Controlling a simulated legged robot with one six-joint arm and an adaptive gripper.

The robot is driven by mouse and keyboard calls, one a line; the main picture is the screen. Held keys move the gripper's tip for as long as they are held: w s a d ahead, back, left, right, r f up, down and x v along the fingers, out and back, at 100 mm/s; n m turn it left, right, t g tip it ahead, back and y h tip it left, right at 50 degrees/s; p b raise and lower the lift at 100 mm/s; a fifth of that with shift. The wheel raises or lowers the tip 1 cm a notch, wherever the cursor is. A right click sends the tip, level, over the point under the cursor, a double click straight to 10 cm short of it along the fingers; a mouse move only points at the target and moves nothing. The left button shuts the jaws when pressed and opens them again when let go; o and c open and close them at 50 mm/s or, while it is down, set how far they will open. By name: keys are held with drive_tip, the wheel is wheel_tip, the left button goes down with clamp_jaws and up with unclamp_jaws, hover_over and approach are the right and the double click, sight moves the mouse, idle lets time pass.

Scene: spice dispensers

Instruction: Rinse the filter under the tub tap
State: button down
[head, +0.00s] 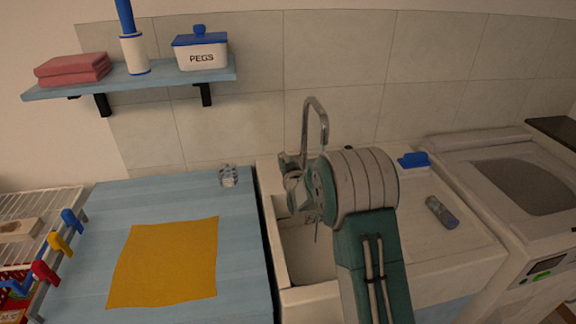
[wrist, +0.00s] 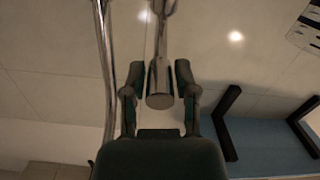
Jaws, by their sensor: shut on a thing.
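The tub (head: 283,262) is a pale sink at the middle, largely hidden by my arm. Its tall curved metal tap (head: 311,104) rises behind it; the spout pipe also shows at the left of the wrist view (wrist: 105,70). My gripper (wrist: 160,76) has its fingers closed on both sides of a metal cylinder that looks like the tap handle (wrist: 160,90). A small pale, dark-slotted piece, probably the filter (head: 228,176), stands on the blue counter left of the tub. It also shows at the wrist view's top right (wrist: 306,26). I cannot tell whether water runs.
An orange cloth (head: 166,262) lies on the blue counter (head: 100,215). A shelf (head: 150,78) with a pegs box (head: 201,50) is above. A blue brush (head: 413,160) and a grey bottle (head: 441,212) lie right of the basin, beside a white machine (head: 460,160).

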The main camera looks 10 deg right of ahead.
drive_tip(key=shift+a, duration=0.1)
drive_tip(key=shift+c, duration=1.9)
unclamp_jaws()
drive_tip(key=s, duration=1.1)
drive_tip(key=shift+s+r, duration=0.4)
drive_tip(key=shift+r, duration=0.05)
